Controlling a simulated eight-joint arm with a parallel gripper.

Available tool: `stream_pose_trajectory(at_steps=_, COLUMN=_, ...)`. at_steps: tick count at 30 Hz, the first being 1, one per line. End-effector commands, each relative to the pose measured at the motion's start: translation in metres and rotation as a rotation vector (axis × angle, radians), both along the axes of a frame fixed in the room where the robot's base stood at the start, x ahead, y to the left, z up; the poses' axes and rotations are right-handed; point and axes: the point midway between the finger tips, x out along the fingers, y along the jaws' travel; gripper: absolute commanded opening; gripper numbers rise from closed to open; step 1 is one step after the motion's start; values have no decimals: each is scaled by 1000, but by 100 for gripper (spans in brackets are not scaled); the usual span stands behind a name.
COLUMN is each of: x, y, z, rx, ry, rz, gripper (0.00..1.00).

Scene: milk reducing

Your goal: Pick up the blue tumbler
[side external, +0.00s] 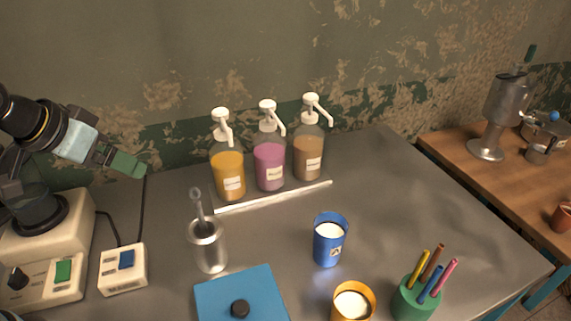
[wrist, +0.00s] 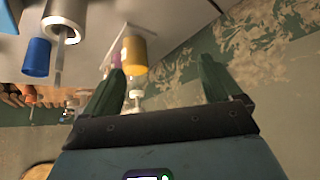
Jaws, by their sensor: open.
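The blue tumbler (side external: 329,248) stands upright on the grey table, right of the middle, with white contents near its rim. A blue object that looks like the tumbler (wrist: 37,58) shows at the left edge of the wrist view, which appears upside down. My gripper (side external: 130,163) is at the far left in the side view, raised above the table and well away from the tumbler. In the wrist view its two green fingers (wrist: 162,82) are spread apart with nothing held between them.
Several pump bottles (side external: 269,165) stand on a rack at the back. A metal cylinder with a stirrer (side external: 210,250) stands between my gripper and the tumbler. An orange cup (side external: 338,307) and green pen holder (side external: 412,302) are close in front. A blue board (side external: 265,285) lies front-centre.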

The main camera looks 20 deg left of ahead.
Motion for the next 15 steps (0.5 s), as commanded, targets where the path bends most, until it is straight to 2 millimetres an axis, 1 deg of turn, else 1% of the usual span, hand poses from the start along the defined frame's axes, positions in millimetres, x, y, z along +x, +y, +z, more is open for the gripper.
stream_pose_trajectory(at_steps=1, x=0, y=0, z=10, rx=0, ry=0, rz=0, gripper=91)
stream_pose_trajectory(at_steps=3, x=0, y=0, z=22, rx=0, ry=0, rz=0, gripper=91)
stream_pose_trajectory(at_steps=11, x=0, y=0, z=66, rx=0, ry=0, rz=0, gripper=91)
stream_pose_trajectory(at_steps=12, x=2, y=-2, z=68, rx=20, ry=0, rz=-28, gripper=91)
stream_pose_trajectory(at_steps=15, x=11, y=-12, z=65, rx=138, ry=-2, rz=-172, gripper=91)
